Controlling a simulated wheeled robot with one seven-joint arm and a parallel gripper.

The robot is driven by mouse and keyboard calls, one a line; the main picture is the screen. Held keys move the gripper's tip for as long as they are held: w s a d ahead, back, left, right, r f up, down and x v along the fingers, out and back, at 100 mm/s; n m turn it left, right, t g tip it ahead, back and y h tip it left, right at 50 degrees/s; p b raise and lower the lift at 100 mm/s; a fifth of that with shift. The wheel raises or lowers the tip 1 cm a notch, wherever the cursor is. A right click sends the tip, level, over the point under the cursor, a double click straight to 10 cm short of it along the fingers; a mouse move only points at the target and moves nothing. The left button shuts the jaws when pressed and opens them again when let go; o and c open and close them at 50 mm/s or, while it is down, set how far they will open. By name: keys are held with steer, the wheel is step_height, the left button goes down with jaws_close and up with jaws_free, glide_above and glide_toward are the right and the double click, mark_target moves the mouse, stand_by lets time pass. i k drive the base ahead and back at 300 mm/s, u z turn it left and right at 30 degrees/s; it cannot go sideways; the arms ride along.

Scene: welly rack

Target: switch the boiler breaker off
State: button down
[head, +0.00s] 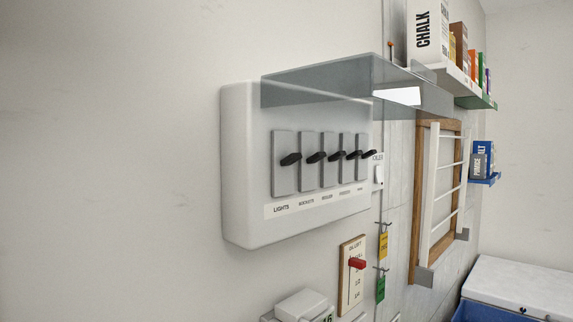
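A white breaker box (245,170) is fixed to the wall in the middle of the head view, seen at an angle. Its clear grey cover (320,82) is swung up and stands out above the switches. Several black levers sit in a row on grey plates. The leftmost label reads LIGHTS; the others are small and blurred. The third label from the left looks like BOILER, under the boiler breaker (333,157). Its lever sticks out much like its neighbours, and I cannot tell on from off. My gripper is not in view.
Below the box are a panel with a red lever (356,263) and a white fitting (301,304). Tags (382,246) hang on hooks to the right. Further right are a wooden rack (419,200), a shelf (470,90) with boxes, and a white-lidded blue chest (520,287). The wall at left is bare.

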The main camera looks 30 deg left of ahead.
mark_target(339, 154)
steer(key=u, duration=1.65)
